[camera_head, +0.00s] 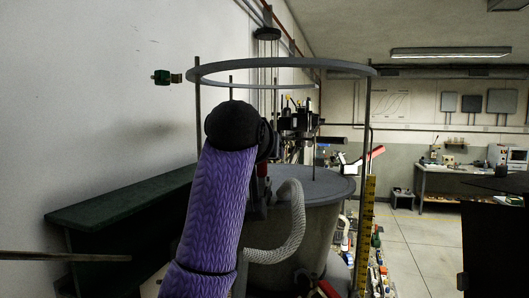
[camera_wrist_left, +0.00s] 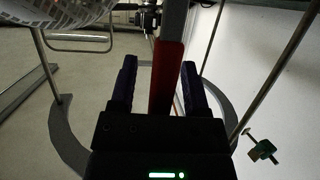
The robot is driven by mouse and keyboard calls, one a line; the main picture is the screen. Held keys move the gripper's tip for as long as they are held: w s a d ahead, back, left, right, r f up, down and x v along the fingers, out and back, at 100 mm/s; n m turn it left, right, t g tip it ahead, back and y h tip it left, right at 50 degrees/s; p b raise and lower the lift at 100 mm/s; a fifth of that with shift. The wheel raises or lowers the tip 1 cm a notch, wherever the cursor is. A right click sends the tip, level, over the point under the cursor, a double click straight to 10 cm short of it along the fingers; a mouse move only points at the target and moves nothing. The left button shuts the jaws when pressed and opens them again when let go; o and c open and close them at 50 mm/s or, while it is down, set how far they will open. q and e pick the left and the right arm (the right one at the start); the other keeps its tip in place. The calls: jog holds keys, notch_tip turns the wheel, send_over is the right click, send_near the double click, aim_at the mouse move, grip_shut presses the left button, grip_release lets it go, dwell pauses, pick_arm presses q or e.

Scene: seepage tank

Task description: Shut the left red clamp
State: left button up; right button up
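A red clamp handle (camera_wrist_left: 166,78) stands upright in the left wrist view, between the two dark fingers of my left gripper (camera_wrist_left: 159,64). The fingers are apart, with a visible gap on the handle's left side; I cannot tell whether the right finger touches it. In the head view my purple left arm hides the gripper. A small red part (camera_head: 262,170) shows just right of the arm's black joint, at the tank (camera_head: 320,225). Another red handle (camera_head: 375,152) tilts up at the tank's right side. My right gripper is not in view.
A grey ring (camera_head: 280,66) on thin rods stands above the tank. A pale braided hose (camera_head: 298,225) curves beside my arm. A yellow scale (camera_head: 365,235) runs down the tank's right. A dark green bench (camera_head: 120,215) stands by the left wall. Tools lie on the floor at right.

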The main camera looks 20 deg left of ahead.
pick_arm(q)
jog(key=shift+s, duration=0.25)
jog(key=b+v, duration=0.5)
jog(key=v, duration=0.4)
jog(key=shift+s+r, duration=0.15)
jog(key=shift+s, duration=0.05)
